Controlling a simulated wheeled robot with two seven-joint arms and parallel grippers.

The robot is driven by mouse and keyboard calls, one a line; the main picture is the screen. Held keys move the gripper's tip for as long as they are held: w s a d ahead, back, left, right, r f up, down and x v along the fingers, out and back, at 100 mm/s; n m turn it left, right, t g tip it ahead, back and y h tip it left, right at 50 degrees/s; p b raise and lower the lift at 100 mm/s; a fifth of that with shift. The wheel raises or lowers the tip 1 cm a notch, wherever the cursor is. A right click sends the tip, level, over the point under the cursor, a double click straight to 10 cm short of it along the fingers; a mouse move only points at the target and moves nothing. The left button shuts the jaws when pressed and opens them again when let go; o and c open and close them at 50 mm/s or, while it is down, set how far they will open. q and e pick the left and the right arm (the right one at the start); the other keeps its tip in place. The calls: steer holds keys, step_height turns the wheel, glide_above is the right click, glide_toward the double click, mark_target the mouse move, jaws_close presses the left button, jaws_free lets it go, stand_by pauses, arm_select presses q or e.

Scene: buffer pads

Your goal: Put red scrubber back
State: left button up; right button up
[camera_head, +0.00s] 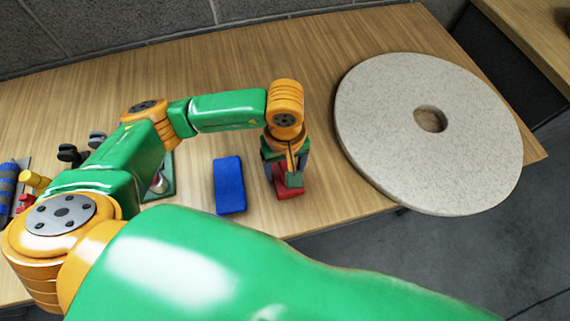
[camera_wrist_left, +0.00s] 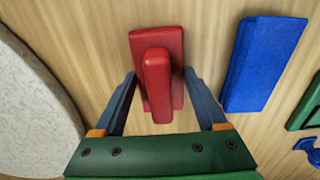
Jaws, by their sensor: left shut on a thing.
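The red scrubber (camera_wrist_left: 157,80) has a flat red pad with a raised red bar along it. In the head view, the red scrubber (camera_head: 291,193) shows at the lower end of my left gripper (camera_head: 286,181), close to the table's front edge and right of the blue block. Most of it is hidden there by the gripper. I cannot tell whether it touches the table. My right gripper is not in view.
A blue block (camera_head: 229,185) lies left of the gripper and also shows in the wrist view (camera_wrist_left: 263,64). A large pale disc (camera_head: 385,110) with a central hole covers the table's right end. Several small tools (camera_head: 36,181) lie far left. The wooden table (camera_head: 230,55) is clear behind.

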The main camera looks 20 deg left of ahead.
mark_target(285, 164)
arm_select(q)
steer(key=shift+f, duration=0.15)
steer(key=shift+f+b, duration=0.25)
steer(key=shift+b, duration=0.05)
steer(key=o, duration=1.1)
steer(key=shift+r, duration=0.1)
step_height(285, 164, up, 12)
steer(key=shift+r+p, duration=0.2)
steer(key=shift+p, duration=0.1)
steer(key=shift+s, duration=0.1)
